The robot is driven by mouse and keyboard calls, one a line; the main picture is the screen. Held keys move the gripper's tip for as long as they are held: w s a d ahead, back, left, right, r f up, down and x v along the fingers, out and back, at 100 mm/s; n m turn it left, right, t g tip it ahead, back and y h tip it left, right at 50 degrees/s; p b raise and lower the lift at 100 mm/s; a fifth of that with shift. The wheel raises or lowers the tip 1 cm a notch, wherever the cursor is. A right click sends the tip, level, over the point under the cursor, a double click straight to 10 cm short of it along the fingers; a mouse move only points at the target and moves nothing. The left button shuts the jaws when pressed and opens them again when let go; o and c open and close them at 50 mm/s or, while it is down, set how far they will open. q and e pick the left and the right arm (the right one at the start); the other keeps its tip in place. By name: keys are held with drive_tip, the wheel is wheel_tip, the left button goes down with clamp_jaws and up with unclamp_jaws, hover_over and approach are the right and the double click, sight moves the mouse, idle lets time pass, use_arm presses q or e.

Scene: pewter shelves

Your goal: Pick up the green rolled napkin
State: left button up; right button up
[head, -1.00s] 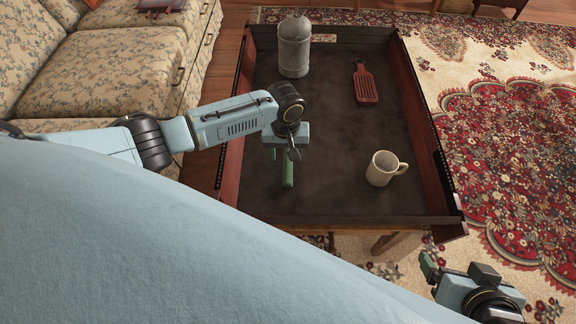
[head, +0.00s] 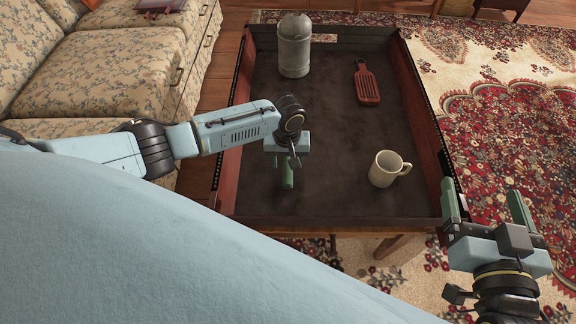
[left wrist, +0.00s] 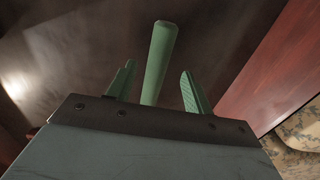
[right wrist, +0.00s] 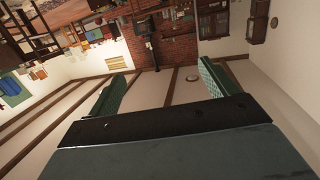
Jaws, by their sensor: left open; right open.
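The green rolled napkin (left wrist: 159,58) lies in the dark tray-like table. In the left wrist view it runs up between the two fingers of my open left gripper (left wrist: 157,88), with a gap on either side. In the head view a green piece that looks like the napkin (head: 288,178) shows just below my left gripper (head: 288,160), which hides the rest. My right gripper (head: 487,207) is open and empty, outside the table at the lower right. Its two green fingers also show in the right wrist view (right wrist: 160,88).
The table's raised red-brown side (head: 418,122) borders the dark surface. A cream mug (head: 384,170), a red slotted paddle (head: 366,84) and a grey metal canister (head: 294,46) stand or lie on it. The middle is clear. A floral sofa (head: 105,70) is at left.

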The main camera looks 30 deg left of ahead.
sight(288, 168)
use_arm(q)
drive_tip(key=f+b, duration=0.2)
drive_tip(key=f, duration=0.1)
drive_tip(key=shift+w+f, duration=0.2)
drive_tip(key=shift+f+b, duration=0.3)
drive_tip(key=shift+b, duration=0.15)
use_arm(e)
wheel_tip(288, 168, up, 10)
drive_tip(key=s+a+t+y, duration=0.1)
drive_tip(key=s+t+y, duration=0.1)
drive_tip(key=t, duration=0.5)
drive_tip(key=shift+f+y, duration=0.15)
drive_tip(key=shift+y, duration=0.15)
use_arm(q)
drive_tip(key=c, duration=1.1)
